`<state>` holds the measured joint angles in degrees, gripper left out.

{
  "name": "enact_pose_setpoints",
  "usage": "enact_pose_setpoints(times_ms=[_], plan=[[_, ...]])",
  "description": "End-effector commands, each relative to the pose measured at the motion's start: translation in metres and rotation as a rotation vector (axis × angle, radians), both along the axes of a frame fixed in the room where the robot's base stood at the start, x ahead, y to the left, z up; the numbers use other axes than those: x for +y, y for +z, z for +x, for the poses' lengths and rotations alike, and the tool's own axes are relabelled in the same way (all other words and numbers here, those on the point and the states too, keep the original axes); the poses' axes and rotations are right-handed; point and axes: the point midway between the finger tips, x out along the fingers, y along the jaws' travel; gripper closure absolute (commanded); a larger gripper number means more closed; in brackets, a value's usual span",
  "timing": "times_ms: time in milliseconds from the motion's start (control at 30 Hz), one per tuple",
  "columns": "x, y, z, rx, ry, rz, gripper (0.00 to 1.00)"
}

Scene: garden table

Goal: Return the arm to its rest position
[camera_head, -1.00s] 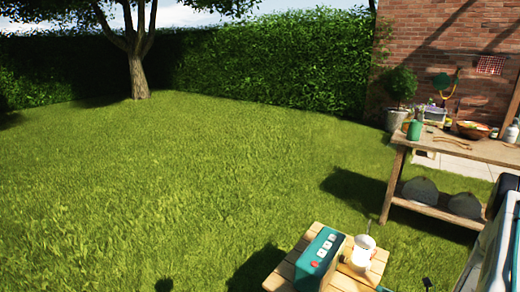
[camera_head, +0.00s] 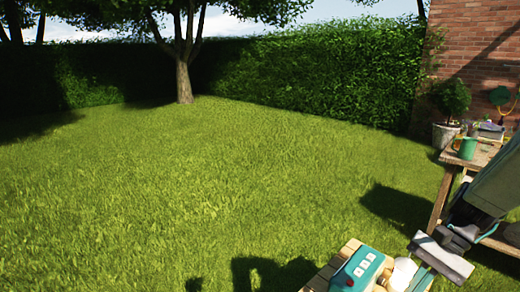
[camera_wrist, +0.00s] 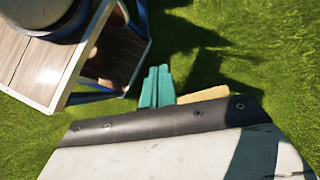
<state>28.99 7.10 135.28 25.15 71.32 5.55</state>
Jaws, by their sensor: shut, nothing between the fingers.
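My gripper (camera_wrist: 158,74) shows in the wrist view as two teal fingers pressed together, with nothing between them. In the head view my arm comes in from the right, with the pale gripper body low at the lower right. The gripper's teal fingers (camera_head: 420,279) are partly cut off by the bottom edge there. They appear close to a white item on the small slatted table, and I cannot tell the gap. The wrist view shows grass beyond the fingertips.
A teal box with buttons (camera_head: 360,268) and a white item (camera_head: 402,271) stand on the small slatted table (camera_head: 318,283). A workbench (camera_head: 443,195) with a green mug (camera_head: 465,148) stands at right, partly behind my arm. Open lawn (camera_head: 200,190) lies left.

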Motion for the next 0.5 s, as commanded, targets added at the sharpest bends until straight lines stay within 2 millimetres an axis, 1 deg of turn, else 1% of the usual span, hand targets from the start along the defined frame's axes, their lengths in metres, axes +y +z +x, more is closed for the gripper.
enact_pose_setpoints(times_ms=[33,100,300,500], plan=[[0.007,0.013,-0.01,-0.04,0.084,-0.048,1.0],[0.013,0.027,-0.023,-0.084,0.19,-0.11,1.0],[0.027,0.062,-0.058,-0.216,0.462,-0.285,1.0],[0.039,0.093,-0.087,-0.362,0.663,-0.445,1.0]])
